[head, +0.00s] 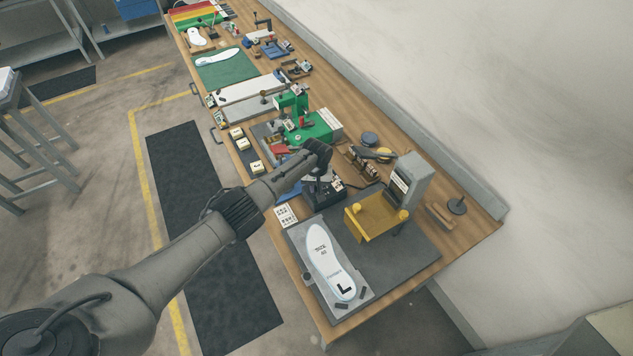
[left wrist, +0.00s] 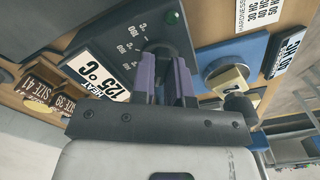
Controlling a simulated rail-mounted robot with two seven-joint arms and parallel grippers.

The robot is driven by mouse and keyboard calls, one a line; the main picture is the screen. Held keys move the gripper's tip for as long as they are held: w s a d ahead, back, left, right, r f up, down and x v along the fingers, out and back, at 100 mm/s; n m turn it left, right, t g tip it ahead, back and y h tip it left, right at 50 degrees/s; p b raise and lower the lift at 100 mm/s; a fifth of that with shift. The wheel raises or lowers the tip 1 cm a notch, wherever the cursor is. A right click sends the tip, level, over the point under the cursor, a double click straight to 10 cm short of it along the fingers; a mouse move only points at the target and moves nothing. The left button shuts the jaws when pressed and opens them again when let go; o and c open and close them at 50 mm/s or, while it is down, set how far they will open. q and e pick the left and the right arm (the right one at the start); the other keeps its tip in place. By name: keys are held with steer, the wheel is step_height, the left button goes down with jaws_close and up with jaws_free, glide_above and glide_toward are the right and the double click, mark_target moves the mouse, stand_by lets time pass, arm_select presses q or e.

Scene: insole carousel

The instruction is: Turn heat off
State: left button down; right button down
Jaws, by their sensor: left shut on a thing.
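The heat control box (head: 326,197) is a dark box near the front edge of the bench, partly hidden under my left gripper (head: 318,176) in the head view. In the left wrist view its dark panel (left wrist: 120,48) carries white number marks and a small green spot. A white label (left wrist: 96,73) beside it reads HEAT 125 °C. My left gripper, with purple fingers (left wrist: 166,75), is shut on a dark knob (left wrist: 173,38) on this panel. The fingers hide part of the knob, so its pointer setting cannot be told. My right gripper is in neither view.
A blue base with a round metal disc and yellow tag (left wrist: 226,80) stands close beside the panel. A yellow fixture (head: 375,218), a grey box (head: 408,180) and a white insole on a plate (head: 325,258) are nearby. A green machine (head: 315,130) stands farther along the bench.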

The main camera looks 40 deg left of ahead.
mark_target(316, 187)
arm_select(q)
steer(key=n+p, duration=0.1)
steer(key=n, duration=0.2)
steer(key=shift+r, duration=0.1)
steer(key=shift+n+p, duration=0.35)
steer(key=shift+n, duration=1.35)
steer(key=c, duration=1)
jaws_free()
steer(key=shift+r+p, duration=0.35)
steer(key=shift+p, duration=0.1)
step_height(316, 187, up, 6)
steer(key=p, duration=0.3)
steer(key=shift+p, duration=0.35)
step_height(316, 187, up, 7)
steer(key=p, duration=0.1)
